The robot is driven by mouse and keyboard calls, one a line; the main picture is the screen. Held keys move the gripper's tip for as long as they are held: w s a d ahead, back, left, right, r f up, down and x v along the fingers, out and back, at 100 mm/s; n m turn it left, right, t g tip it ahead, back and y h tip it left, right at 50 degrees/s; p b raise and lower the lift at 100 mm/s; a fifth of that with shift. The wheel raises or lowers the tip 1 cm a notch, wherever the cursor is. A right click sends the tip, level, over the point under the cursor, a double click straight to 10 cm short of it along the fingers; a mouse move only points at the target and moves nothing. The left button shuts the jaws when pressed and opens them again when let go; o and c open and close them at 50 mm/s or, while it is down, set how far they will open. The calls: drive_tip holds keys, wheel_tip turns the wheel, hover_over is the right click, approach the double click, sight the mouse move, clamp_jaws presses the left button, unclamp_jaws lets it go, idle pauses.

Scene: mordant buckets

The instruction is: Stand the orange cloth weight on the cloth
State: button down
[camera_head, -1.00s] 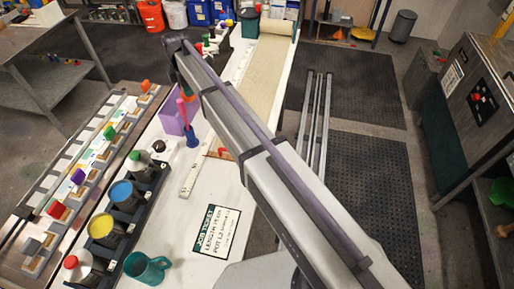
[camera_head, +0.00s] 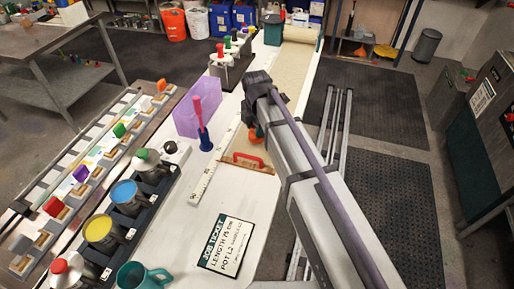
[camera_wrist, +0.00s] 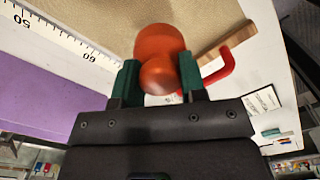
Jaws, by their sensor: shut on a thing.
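The orange cloth weight (camera_wrist: 160,58) is between the green fingertips of my gripper (camera_wrist: 158,82), which is shut on it. In the head view the orange weight (camera_head: 255,133) shows below the end of my arm, partly hidden by it. The beige cloth (camera_wrist: 110,18) lies below and beyond the weight in the wrist view. In the head view the cloth (camera_head: 290,72) runs along the white table from a roll at the far end. My arm covers part of it. I cannot tell whether the weight touches the cloth.
A red-handled wooden tool (camera_head: 248,162) lies close to the weight. A white ruler (camera_head: 208,178) runs along the cloth's left side. A purple bin (camera_head: 187,112) and a blue holder with a pink-handled tool (camera_head: 205,139) stand to the left. A job ticket (camera_head: 226,243) lies nearer.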

wheel_tip(320, 180, down, 5)
drive_tip(key=b, duration=0.3)
drive_tip(key=shift+f+b, duration=0.1)
drive_tip(key=shift+b, duration=0.3)
drive_tip(key=shift+r, duration=0.3)
drive_tip(key=shift+f, duration=0.25)
drive_tip(key=c, duration=0.7)
unclamp_jaws()
drive_tip(key=shift+r, duration=0.1)
wheel_tip(320, 180, up, 13)
drive_tip(key=p, duration=1.2)
drive_tip(key=shift+f+p, duration=0.2)
drive_tip(key=shift+p, duration=0.2)
drive_tip(key=shift+f, duration=0.15)
